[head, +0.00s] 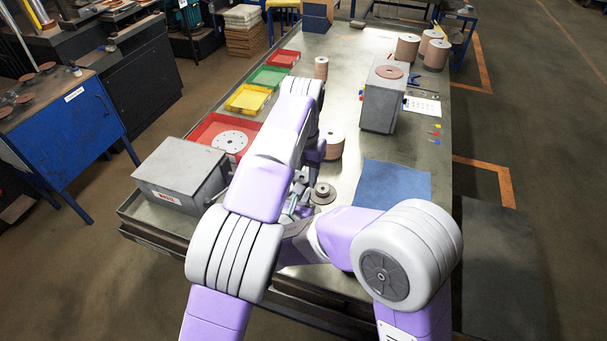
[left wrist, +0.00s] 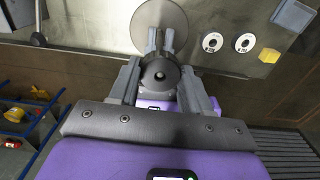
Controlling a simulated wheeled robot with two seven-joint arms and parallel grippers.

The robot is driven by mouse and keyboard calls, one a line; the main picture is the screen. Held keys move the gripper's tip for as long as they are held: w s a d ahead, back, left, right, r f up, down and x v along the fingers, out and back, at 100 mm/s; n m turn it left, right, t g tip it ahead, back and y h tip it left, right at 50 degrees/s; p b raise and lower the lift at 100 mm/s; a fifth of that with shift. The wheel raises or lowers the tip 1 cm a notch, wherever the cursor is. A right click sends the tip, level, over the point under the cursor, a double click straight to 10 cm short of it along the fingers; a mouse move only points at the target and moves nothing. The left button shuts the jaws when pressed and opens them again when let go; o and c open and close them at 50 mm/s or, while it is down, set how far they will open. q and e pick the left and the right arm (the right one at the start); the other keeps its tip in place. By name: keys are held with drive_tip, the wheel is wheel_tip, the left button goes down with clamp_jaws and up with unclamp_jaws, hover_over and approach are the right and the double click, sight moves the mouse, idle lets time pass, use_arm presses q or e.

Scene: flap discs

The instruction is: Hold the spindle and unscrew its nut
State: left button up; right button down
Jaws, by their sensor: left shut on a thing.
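The spindle (head: 323,194) shows in the head view as a dark round flange with a small hub, near the table's front, partly behind my arms. My left gripper (head: 306,197) is beside it, mostly covered by my own arm links. In the left wrist view my left gripper (left wrist: 161,45) is shut, its fingers on both sides of a dark round part of the spindle (left wrist: 160,75). A wide grey disc (left wrist: 160,18) lies beyond the fingertips. I cannot make out the nut apart from the hub. My right gripper cannot be made out behind the arms.
A grey box (head: 180,172) and red, yellow and green trays (head: 268,77) line the table's left side. A brown disc stack (head: 333,142) stands behind the spindle. A blue mat (head: 393,182) and a tall grey block (head: 382,103) are to the right.

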use_arm(q)
drive_tip(key=shift+s+d, duration=0.2)
drive_tip(key=shift+d, duration=0.2)
drive_tip(key=o, duration=1.2)
drive_tip(key=shift+a, duration=0.1)
drive_tip(key=shift+w+a, duration=0.1)
